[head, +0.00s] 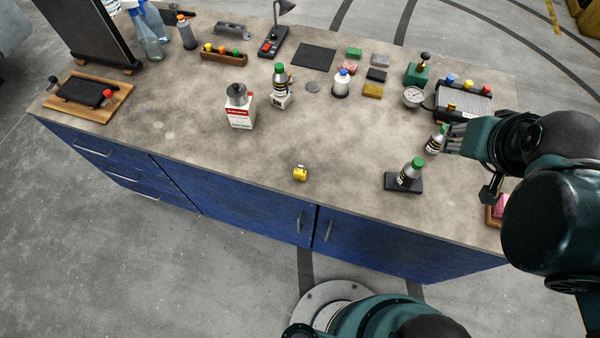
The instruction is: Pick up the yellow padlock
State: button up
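The yellow padlock (300,174) is small and sits alone near the front edge of the worktop, around its middle. My gripper (452,143) is well to the right of it, at the right part of the worktop. My gripper's grey fingers are right beside a small bottle with a green cap (435,141). I cannot tell whether they touch or hold that bottle, as the fingers are small and partly hidden by my arm.
A green-capped bottle (411,172) stands on a black block (390,182) between padlock and arm. The worktop (340,140) around the padlock is clear.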

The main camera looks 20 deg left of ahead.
jog(key=w+a+f+n+g+y, duration=0.1)
jog(key=w+a+f+n+g, duration=0.25)
jog(key=a, duration=0.55)
jog(key=n+g+h+b, duration=0.15)
jog(key=n+g, duration=0.25)
jog(key=n, duration=1)
send_over(303, 172)
jog(key=shift+t, duration=0.25)
jog(key=f, duration=1.8)
jog(key=shift+w, duration=0.3)
jog(key=shift+s+a+f, duration=0.15)
jog(key=shift+a+f, duration=0.05)
jog(key=shift+f, duration=0.1)
jog(key=shift+f, duration=1.2)
jog(key=shift+f, duration=0.15)
jog(key=shift+d+f+b, duration=0.1)
jog(key=shift+f+b, duration=0.35)
jog(key=shift+f, duration=2)
